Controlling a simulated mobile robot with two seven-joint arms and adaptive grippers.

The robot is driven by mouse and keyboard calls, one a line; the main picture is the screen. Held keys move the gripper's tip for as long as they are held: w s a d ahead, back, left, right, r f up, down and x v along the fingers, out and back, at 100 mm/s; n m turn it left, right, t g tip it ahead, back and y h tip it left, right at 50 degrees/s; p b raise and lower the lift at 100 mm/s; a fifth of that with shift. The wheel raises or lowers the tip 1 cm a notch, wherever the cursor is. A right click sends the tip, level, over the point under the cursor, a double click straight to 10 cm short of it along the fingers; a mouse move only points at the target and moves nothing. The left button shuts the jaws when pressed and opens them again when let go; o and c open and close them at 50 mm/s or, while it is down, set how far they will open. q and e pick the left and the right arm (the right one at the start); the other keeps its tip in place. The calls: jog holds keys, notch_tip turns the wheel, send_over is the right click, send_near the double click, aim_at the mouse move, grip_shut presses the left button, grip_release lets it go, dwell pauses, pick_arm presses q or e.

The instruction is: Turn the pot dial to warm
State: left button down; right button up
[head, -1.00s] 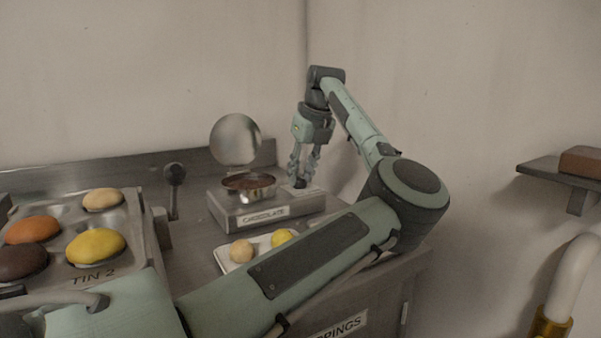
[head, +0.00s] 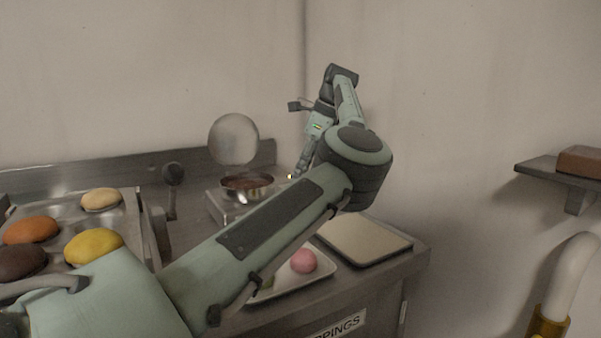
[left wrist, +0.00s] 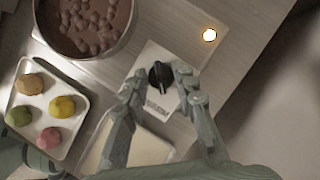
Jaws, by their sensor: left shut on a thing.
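The chocolate pot (head: 247,187) sits on its metal warmer base (head: 219,205) on the counter. The pot and chocolate also show at the top left of the left wrist view (left wrist: 119,47). The black dial (left wrist: 160,75) is on a pale plate on the base's face; the lettering under it is too blurred to read. My left gripper (left wrist: 159,80) has its fingers at both sides of the dial and is shut on it. In the head view, my left gripper (head: 300,172) is beside the pot, and my forearm hides the dial. My right gripper is not in view.
A small light (head: 290,176) glows on the base, also in the left wrist view (left wrist: 209,35). A white tray (left wrist: 76,132) of colored balls and a pale board (head: 377,240) lie in front. A bun tin (head: 139,230) stands left; a wall shelf (head: 535,170) is right.

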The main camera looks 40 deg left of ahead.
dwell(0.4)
pick_arm(q)
jog(key=c, duration=1.2)
grip_release()
jog(key=v, duration=0.7)
jog(key=shift+r, duration=0.25)
jog(key=shift+d, duration=0.1)
